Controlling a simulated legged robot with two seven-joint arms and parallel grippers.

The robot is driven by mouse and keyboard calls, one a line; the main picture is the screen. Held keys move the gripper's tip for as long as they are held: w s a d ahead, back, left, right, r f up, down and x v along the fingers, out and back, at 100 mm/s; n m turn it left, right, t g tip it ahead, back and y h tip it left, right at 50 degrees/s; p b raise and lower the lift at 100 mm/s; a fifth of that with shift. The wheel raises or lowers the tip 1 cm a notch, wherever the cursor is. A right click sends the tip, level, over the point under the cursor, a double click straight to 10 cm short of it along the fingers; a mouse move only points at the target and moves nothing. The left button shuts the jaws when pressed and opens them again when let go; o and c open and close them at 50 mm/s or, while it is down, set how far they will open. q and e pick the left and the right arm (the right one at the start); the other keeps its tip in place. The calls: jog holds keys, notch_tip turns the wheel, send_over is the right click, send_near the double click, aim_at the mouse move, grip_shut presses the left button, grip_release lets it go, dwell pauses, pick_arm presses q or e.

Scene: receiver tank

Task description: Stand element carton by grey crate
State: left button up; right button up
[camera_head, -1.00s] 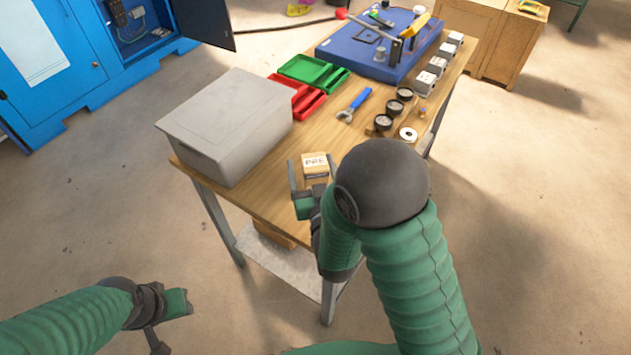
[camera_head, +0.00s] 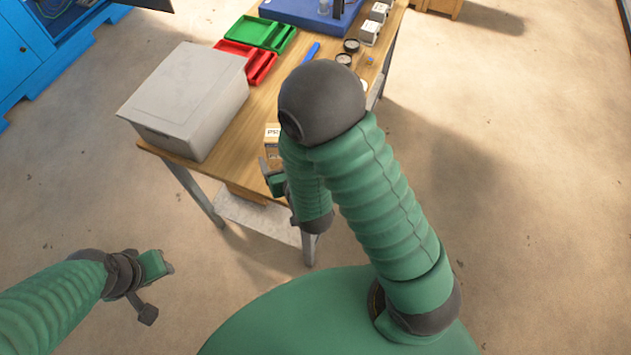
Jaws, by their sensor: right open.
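The element carton (camera_head: 272,138), a small tan box with a white printed label, is on the wooden table near its front edge. My right forearm hides its right part. The closed-looking grey crate (camera_head: 190,92) stands to the left of the carton on the same table, with bare wood between them. My right gripper (camera_head: 272,167) is open just in front of the carton; one finger shows and the other is hidden behind my arm. I cannot tell whether the finger touches the carton.
Behind the crate are a red tray (camera_head: 258,66) and a green tray (camera_head: 262,33). A blue-handled tool (camera_head: 311,52), dark round gauges (camera_head: 344,59) and white boxes (camera_head: 370,33) stand farther back. A blue cabinet (camera_head: 25,60) is at the far left.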

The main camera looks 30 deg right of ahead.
jog(key=shift+s+r+g, duration=0.15)
jog(key=shift+s+g, duration=0.15)
jog(key=shift+g, duration=0.5)
jog(key=s+g, duration=0.1)
jog(key=s+g+y, duration=0.1)
jog(key=s, duration=0.1)
jog(key=s+r+n+g, duration=0.1)
jog(key=g, duration=0.1)
jog(key=shift+s+d, duration=0.3)
jog(key=shift+s, duration=0.05)
jog(key=s+d+r+g, duration=0.1)
jog(key=s+g, duration=0.1)
jog(key=s, duration=0.2)
jog(key=s+d+r+n+g, duration=0.1)
jog(key=s+d+r+g, duration=0.1)
jog(key=s, duration=0.3)
